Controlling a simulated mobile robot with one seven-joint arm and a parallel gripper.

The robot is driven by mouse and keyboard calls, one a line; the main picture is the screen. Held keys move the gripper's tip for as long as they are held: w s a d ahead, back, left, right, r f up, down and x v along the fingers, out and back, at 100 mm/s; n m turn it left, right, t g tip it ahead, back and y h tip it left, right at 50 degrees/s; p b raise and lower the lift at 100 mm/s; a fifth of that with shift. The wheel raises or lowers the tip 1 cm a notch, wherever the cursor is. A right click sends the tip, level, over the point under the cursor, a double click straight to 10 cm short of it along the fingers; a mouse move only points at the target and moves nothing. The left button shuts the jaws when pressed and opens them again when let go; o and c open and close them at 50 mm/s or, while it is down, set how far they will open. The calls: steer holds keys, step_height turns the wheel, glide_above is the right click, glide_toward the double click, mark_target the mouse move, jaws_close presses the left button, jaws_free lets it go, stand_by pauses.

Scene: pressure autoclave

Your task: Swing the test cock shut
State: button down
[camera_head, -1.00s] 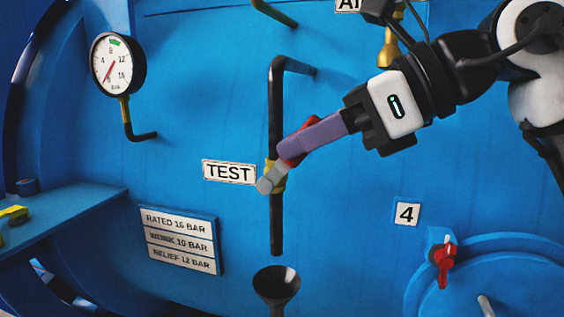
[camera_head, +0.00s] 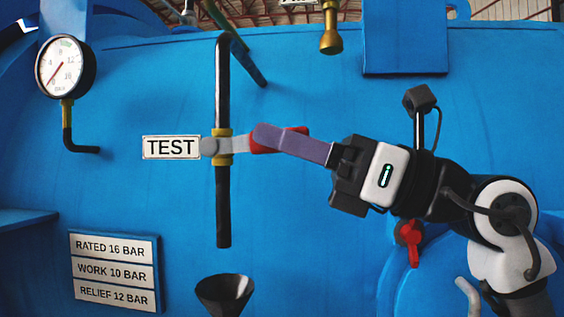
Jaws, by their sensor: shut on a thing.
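The test cock is a brass valve body (camera_head: 222,159) on a vertical black pipe (camera_head: 222,90), right of the TEST plate (camera_head: 170,147). Its grey lever (camera_head: 238,145) runs from a round hub to the right, nearly level and square across the pipe. The lever ends in a red grip (camera_head: 297,130). My gripper (camera_head: 266,138) reaches in from the right, its purple fingers shut on the red grip and covering part of it.
A black funnel (camera_head: 224,293) sits below the pipe's open end. A pressure gauge (camera_head: 65,66) is at upper left, a rating plate (camera_head: 114,271) at lower left. A red-handled valve (camera_head: 410,240) is below my arm. A brass fitting (camera_head: 330,32) hangs above.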

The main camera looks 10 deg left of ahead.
steer(key=shift+f+y+b, duration=0.35)
steer(key=shift+y+b, duration=0.15)
steer(key=c, duration=1.4)
jaws_free()
steer(key=shift+c, duration=0.2)
steer(key=b+v, duration=0.1)
steer(key=v, duration=1.2)
steer(key=shift+d+f, duration=0.2)
steer(key=shift+d, duration=0.15)
